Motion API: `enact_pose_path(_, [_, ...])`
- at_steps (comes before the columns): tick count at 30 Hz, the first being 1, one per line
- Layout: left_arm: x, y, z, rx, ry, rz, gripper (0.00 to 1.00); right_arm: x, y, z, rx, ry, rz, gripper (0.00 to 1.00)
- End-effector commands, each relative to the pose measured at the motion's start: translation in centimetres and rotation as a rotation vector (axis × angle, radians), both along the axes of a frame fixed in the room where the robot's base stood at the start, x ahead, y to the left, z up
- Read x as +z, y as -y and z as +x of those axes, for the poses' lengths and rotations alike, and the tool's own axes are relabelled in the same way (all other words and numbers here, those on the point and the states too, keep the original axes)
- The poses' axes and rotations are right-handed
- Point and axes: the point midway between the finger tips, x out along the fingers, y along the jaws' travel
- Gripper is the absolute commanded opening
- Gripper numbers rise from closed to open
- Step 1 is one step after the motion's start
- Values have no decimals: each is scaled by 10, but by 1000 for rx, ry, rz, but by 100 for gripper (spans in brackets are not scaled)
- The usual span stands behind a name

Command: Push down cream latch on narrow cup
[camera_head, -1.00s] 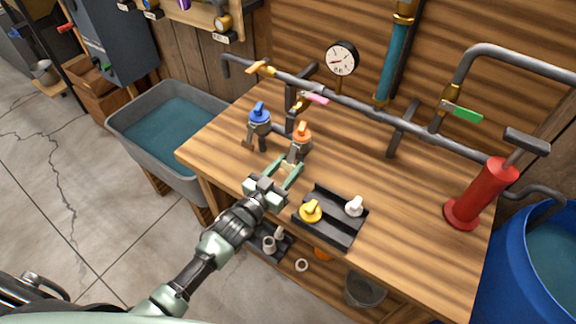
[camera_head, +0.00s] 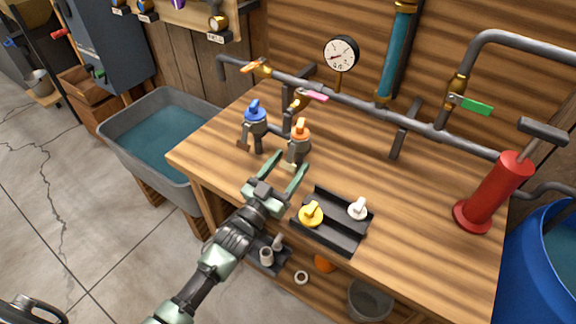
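A white to cream piece with a raised lever (camera_head: 357,209) sits at the right end of a black tray (camera_head: 331,236) on the bench. It is the only cream-like latch I can make out; I cannot tell whether a narrow cup is under it. A yellow piece (camera_head: 311,213) sits at the tray's left end. My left gripper (camera_head: 293,160) is open and empty over the bench, left of the tray. Its fingertips point at a grey fitting with an orange handle (camera_head: 300,139), just in front of it.
A blue-handled fitting (camera_head: 255,119) stands left of the orange one. A pipe with valves (camera_head: 360,108) runs along the back, below a gauge (camera_head: 341,53). A red pump (camera_head: 494,192) stands at right. Bare bench (camera_head: 425,232) lies between tray and pump.

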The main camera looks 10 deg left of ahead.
Motion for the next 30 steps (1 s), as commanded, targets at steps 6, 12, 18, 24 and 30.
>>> enact_pose_path(6, [0, 0, 0, 0, 0, 0, 62, 0, 0, 0, 0, 0, 0, 0])
enact_pose_path(12, [-4, -4, -10, 0, -2, 0, 62, -2, 0, 0, 0, 0, 0, 0])
enact_pose_path(18, [-13, -16, -42, 0, -3, 0, 62, -7, 0, 0, 0, 0, 0, 0])
enact_pose_path(24, [-17, -24, -66, -1, -1, 1, 62, -10, 0, 0, 0, 0, 0, 0])
enact_pose_path(30, [-17, -26, -72, 0, 0, 0, 62, -10, 0, 0, 0, 0, 0, 0])
